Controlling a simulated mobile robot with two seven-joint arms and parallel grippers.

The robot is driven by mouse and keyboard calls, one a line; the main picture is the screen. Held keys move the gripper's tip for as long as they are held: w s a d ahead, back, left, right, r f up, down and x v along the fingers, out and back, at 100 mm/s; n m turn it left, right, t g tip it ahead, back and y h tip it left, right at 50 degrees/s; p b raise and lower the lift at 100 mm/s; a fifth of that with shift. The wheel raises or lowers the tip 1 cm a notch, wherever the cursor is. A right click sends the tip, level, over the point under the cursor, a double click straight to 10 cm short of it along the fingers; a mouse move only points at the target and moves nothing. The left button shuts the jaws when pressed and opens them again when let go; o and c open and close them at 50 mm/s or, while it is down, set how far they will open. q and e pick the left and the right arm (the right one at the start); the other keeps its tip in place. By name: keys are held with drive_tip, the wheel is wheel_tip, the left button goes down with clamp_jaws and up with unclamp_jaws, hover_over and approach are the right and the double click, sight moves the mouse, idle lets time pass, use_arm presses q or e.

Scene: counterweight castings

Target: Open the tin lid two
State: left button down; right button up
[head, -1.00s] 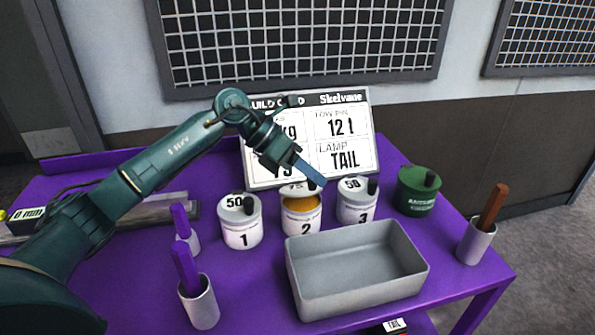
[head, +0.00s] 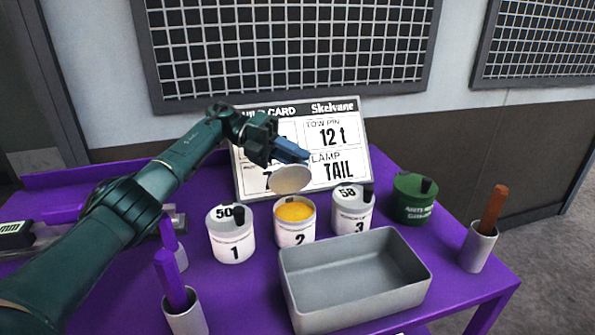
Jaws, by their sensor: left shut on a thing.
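Tin two (head: 295,232) stands in the middle of the row on the purple table, its top open and yellow-orange contents (head: 295,211) showing. My left gripper (head: 292,155) is shut on the pale round lid (head: 290,179), which hangs tilted above and slightly behind the tin, apart from it. The lid's knob is hidden by the fingers. My right gripper is not in view.
Lidded tin one (head: 231,240) and tin three (head: 352,214) flank tin two. A grey tray (head: 300,322) is in front. A green tin (head: 414,199) and a cup with a brown handle (head: 479,247) stand right. The build card (head: 340,140) leans behind.

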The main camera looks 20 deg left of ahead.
use_arm(q)
drive_tip(key=shift+w+a+f+n+b, duration=0.1)
drive_tip(key=shift+w+a+n+b, duration=0.15)
drive_tip(key=shift+b, duration=0.25)
drive_tip(key=shift+h, duration=0.3)
drive_tip(key=c, duration=1.3)
unclamp_jaws()
